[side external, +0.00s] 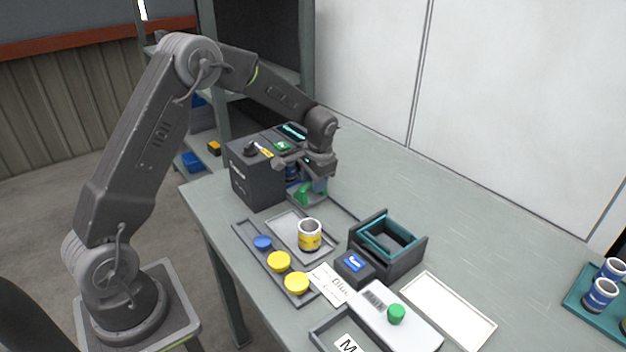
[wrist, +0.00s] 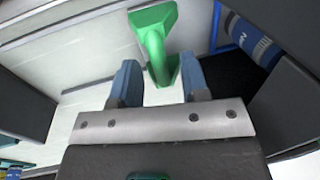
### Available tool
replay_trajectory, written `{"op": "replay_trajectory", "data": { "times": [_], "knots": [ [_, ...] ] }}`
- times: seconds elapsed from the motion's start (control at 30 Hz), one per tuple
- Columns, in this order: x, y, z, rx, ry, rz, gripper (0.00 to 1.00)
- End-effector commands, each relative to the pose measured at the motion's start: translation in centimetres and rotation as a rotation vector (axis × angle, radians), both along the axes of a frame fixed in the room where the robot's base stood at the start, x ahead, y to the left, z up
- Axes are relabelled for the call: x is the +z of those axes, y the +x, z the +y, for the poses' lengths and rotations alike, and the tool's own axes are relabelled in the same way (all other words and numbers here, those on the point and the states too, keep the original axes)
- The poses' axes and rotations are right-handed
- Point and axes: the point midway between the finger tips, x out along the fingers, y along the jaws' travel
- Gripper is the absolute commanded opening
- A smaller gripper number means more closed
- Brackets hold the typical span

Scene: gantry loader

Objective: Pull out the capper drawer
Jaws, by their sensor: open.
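The capper is a dark grey box (side external: 257,178) at the back left of the bench, with a screen and buttons on top. The green handle (side external: 304,196) of its drawer shows low at its right side, partly covered by my gripper. In the wrist view the green handle (wrist: 155,45) is a bar with wide ends. My gripper (side external: 318,186) is at the handle. Its blue fingers (wrist: 160,75) are apart, one on each side of the handle's near end in the picture, with gaps showing. A blue-and-white can (wrist: 252,45) stands inside the capper's dark opening.
A yellow-and-white can (side external: 309,237) stands on a pale tray in front of the capper. A strip with blue and yellow caps (side external: 279,262) lies left of it. A dark open box (side external: 388,245) stands to the right. Bare bench lies behind that box.

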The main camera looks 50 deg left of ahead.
Motion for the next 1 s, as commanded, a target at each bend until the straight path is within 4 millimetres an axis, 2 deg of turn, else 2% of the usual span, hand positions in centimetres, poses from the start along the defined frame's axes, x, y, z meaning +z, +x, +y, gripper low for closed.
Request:
{"op": "replay_trajectory", "data": {
  "times": [0.1, 0.53, 0.87, 1.0],
  "knots": [
    [0.0, 0.0, 0.0, 0.000, 0.000, 0.000, 0.41],
    [0.1, 0.0, 0.0, 0.000, 0.000, 0.000, 0.00],
    [0.1, 0.0, 0.0, 0.000, 0.000, 0.000, 0.00],
    [0.1, 0.1, -1.4, -0.004, 0.000, 0.000, 0.00]
  ]
}}
